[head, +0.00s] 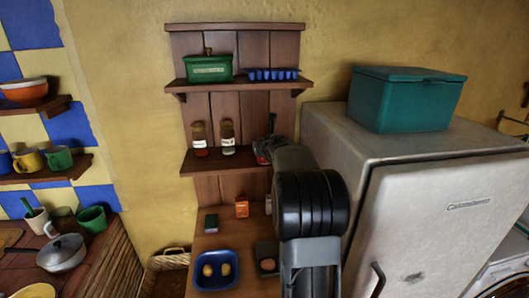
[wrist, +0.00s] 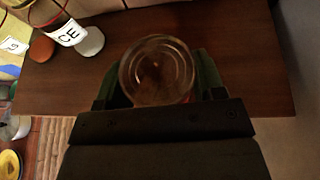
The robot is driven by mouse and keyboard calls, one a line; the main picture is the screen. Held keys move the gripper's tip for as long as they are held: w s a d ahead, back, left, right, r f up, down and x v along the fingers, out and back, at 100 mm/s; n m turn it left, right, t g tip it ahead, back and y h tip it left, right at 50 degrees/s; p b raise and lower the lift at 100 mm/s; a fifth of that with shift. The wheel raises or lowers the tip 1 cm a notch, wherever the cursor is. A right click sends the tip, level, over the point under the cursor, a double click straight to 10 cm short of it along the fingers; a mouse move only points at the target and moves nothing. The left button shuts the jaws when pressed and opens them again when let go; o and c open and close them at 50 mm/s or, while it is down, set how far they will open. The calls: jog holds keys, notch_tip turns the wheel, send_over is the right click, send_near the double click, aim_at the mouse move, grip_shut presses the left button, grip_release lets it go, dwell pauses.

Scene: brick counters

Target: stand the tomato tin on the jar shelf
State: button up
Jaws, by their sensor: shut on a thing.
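The tomato tin (wrist: 157,68) is between the fingers of my gripper (wrist: 160,88) in the wrist view, its round metal end facing the camera. In the head view my gripper (head: 268,146) is at the right end of the jar shelf (head: 215,166), the middle wooden board, with a bit of red of the tin (head: 262,157) showing. The tin looks upright over the board. My gripper is shut on it. My arm hides much of it, and I cannot tell whether its base touches the board.
Two labelled jars (head: 199,140) (head: 228,137) stand on the same shelf, left of the tin, with a gap between. The upper shelf holds a green box (head: 208,69) and a blue egg holder (head: 273,74). A fridge (head: 430,210) stands close on the right.

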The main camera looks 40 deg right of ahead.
jog(key=shift+f, duration=0.2)
jog(key=o, duration=1.1)
jog(key=shift+f, duration=0.1)
